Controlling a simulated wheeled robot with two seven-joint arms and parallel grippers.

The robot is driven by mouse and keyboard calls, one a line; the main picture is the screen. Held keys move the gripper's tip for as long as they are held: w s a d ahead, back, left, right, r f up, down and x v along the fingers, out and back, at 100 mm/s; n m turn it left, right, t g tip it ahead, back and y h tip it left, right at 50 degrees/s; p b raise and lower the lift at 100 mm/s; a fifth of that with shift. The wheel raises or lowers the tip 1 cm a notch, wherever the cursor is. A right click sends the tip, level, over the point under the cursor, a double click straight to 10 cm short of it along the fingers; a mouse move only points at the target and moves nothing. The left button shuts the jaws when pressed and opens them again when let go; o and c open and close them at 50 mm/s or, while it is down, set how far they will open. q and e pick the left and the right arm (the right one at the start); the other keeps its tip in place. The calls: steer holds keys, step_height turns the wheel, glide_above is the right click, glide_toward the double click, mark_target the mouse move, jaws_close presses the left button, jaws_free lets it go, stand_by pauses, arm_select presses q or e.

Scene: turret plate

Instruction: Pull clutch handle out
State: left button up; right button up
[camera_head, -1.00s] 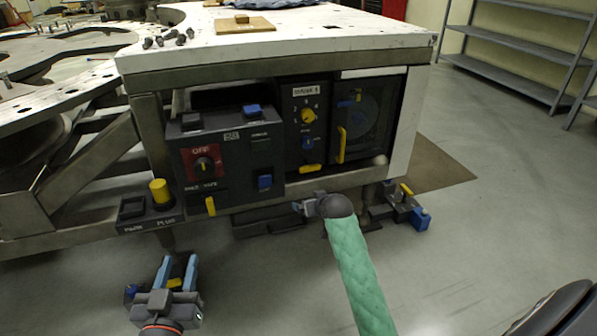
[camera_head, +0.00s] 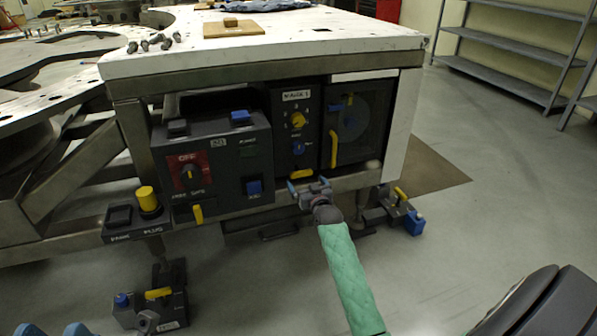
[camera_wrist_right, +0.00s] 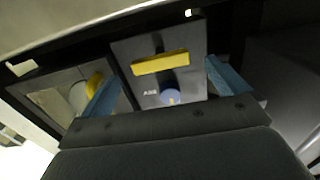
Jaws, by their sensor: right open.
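No label reading "clutch" is legible to me. A yellow bar handle (camera_head: 301,174) sits at the bottom of the narrow dark panel under the table. In the right wrist view the yellow bar handle (camera_wrist_right: 160,62) lies across a slot, beyond my blue fingers. My right gripper (camera_head: 308,186) is open just below and in front of that handle. In the right wrist view the right gripper (camera_wrist_right: 165,86) has its fingers apart, one to each side of the handle, with nothing held. My left gripper (camera_head: 50,330) is at the bottom left edge, mostly cut off, its blue fingertips apart.
A control box (camera_head: 215,165) with a red-backed knob and a yellow tab (camera_head: 197,214) stands left of the panel. A dark door (camera_head: 360,125) with a yellow handle is at right. Floor units with yellow levers stand at left (camera_head: 158,293) and right (camera_head: 400,193).

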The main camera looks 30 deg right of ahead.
mark_target(302, 175)
steer(key=shift+r, duration=0.1)
steer(key=shift+w+d, duration=0.1)
steer(key=shift+w, duration=0.1)
steer(key=shift+b+x, duration=1.15)
steer(key=shift+x, duration=2.55)
steer(key=shift+r, duration=0.1)
